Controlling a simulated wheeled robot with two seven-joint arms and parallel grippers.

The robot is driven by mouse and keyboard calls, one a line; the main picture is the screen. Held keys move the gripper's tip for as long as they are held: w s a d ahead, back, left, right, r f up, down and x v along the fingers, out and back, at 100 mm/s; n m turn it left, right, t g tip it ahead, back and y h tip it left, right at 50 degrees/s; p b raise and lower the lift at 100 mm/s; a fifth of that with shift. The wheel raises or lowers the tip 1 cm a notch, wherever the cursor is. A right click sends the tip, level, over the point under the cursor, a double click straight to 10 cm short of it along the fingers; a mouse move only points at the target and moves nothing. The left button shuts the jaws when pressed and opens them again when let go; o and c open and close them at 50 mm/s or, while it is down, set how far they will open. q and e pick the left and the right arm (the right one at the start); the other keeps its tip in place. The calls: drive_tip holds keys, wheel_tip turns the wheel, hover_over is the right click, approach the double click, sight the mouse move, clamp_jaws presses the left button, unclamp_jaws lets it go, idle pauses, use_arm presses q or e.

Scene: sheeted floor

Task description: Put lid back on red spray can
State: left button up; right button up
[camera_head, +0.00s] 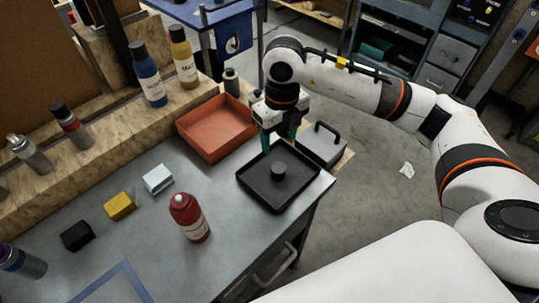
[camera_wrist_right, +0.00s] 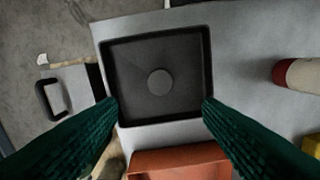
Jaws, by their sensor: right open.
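The red spray can (camera_head: 190,218) stands upright on the grey workbench, left of the black tray. In the right wrist view the can (camera_wrist_right: 302,74) is cut by the right edge. A small dark round cap (camera_head: 278,170), which looks like the lid, sits in the middle of the black tray (camera_head: 250,182). In the wrist view the cap (camera_wrist_right: 159,83) lies between and beyond my fingertips. My right gripper (camera_head: 280,140) has green fingers. It is open and empty above the tray's far side, apart from the cap. My left gripper is out of view.
An orange-red bin (camera_head: 215,152) stands behind the tray. A grey box with a black handle (camera_head: 322,152) is right of my gripper. Yellow (camera_head: 119,206), white (camera_head: 158,179) and black (camera_head: 77,236) blocks lie left of the can. Several cans and bottles stand on the wooden ledge (camera_head: 105,130).

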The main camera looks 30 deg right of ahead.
drive_tip(key=p, duration=0.2)
hover_over(280, 168)
wheel_tip(280, 168, down, 6)
drive_tip(key=shift+d+f, duration=0.1)
drive_tip(key=shift+f, duration=0.1)
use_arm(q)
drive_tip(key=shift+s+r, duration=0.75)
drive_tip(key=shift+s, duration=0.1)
